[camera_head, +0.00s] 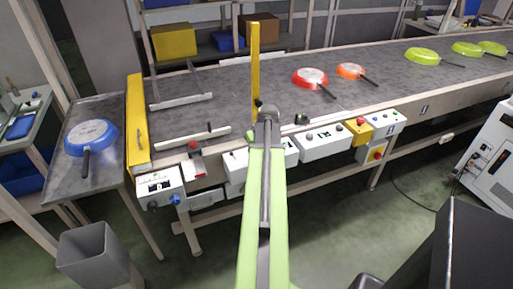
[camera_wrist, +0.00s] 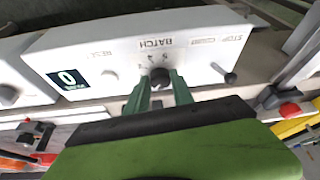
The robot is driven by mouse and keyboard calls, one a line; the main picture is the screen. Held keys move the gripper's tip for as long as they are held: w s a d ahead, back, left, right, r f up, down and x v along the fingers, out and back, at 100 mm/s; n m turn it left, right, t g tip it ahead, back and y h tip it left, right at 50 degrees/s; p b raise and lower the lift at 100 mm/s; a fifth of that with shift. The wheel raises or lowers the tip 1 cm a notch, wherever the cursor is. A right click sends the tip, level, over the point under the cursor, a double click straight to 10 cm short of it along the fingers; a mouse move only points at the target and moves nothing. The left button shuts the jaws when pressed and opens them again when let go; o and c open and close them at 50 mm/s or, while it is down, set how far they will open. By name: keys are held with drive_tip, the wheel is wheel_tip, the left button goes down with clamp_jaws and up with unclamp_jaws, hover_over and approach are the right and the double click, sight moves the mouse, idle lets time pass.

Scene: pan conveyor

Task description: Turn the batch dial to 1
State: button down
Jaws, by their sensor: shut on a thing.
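The batch dial (camera_wrist: 160,76) is a small dark knob on a white control box (camera_wrist: 60,40), under the upside-down word BATCH, in the wrist view. Small marks arc around it, too small to read surely. My gripper (camera_wrist: 159,84) has its green fingers shut on the dial, one on each side. The fingers hide part of the knob, and I cannot tell which mark it points to. A display (camera_wrist: 67,79) on the same box reads 0. In the head view my arm covers the dial.
A reset button (camera_wrist: 110,75) and a stop switch (camera_wrist: 231,78) flank the dial. The conveyor (camera_head: 215,90) carries red (camera_head: 310,78), orange (camera_head: 351,71) and lime pans (camera_head: 422,56). A blue pan (camera_head: 91,136) lies on the left table.

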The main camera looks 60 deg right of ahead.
drive_tip(key=shift+m, duration=0.3)
drive_tip(key=c, duration=1.1)
unclamp_jaws()
drive_tip(key=p+v, duration=1.6)
drive_tip(key=v, duration=0.1)
drive_tip(key=shift+r, duration=0.2)
drive_tip(key=shift+a, duration=0.1)
